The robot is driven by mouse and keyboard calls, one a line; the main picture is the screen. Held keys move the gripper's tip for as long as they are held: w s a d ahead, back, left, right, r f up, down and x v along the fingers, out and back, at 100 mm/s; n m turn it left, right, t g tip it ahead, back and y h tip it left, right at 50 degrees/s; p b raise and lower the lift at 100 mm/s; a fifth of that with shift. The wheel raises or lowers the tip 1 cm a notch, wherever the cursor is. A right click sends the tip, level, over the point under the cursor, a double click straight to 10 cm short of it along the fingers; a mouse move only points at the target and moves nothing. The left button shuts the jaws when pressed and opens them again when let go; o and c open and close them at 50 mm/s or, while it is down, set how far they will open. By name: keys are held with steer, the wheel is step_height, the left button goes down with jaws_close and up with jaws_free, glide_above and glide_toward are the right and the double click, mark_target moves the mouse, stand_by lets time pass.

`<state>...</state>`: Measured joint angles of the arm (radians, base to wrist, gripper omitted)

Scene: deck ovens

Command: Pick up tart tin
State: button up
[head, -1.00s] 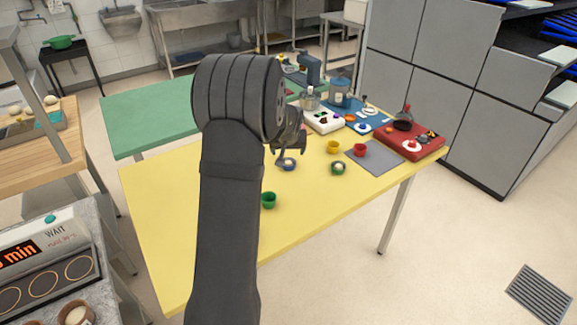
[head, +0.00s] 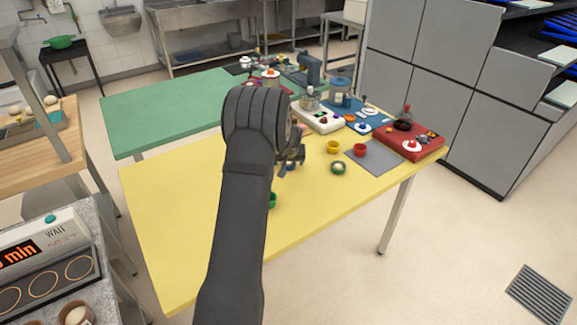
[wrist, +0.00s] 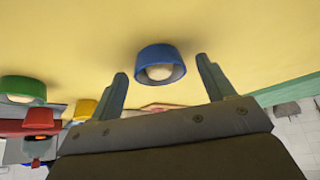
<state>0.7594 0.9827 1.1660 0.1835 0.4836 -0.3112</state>
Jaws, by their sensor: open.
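A round blue tin (wrist: 150,54) with a pale ball in it lies on the yellow table, just beyond the fingertips in the wrist view. My gripper (wrist: 162,68) is open and empty, with one finger on each side of the tin's direction; I see no contact. In the head view my gripper (head: 290,162) is low over the table and hides most of the blue tin. A green tin (wrist: 22,86) with a pale filling lies to the left in the wrist view; it also shows in the head view (head: 338,168). Which tin the task means is not clear.
A yellow cup (head: 333,147) and a red cup (head: 360,149) stand near the grey mat (head: 378,162). A green cup (head: 272,201) is partly behind my arm. The yellow table's left front is clear.

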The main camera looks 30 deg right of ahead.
steer(key=shift+c, duration=0.2)
steer(key=c, duration=1)
steer(key=shift+r, duration=0.4)
steer(key=r, duration=0.2)
steer(key=s+r, duration=0.1)
steer(key=shift+d+r, duration=0.25)
steer(key=shift+r, duration=0.15)
steer(key=s+d+r, duration=0.1)
steer(key=s+r, duration=0.1)
steer(key=s, duration=0.1)
steer(key=s+d+r, duration=0.1)
steer(key=s+r, duration=0.1)
steer(key=s, duration=0.1)
steer(key=s+d+r, duration=0.1)
steer(key=s+r, duration=0.1)
steer(key=s, duration=0.2)
steer(key=shift+r, duration=0.15)
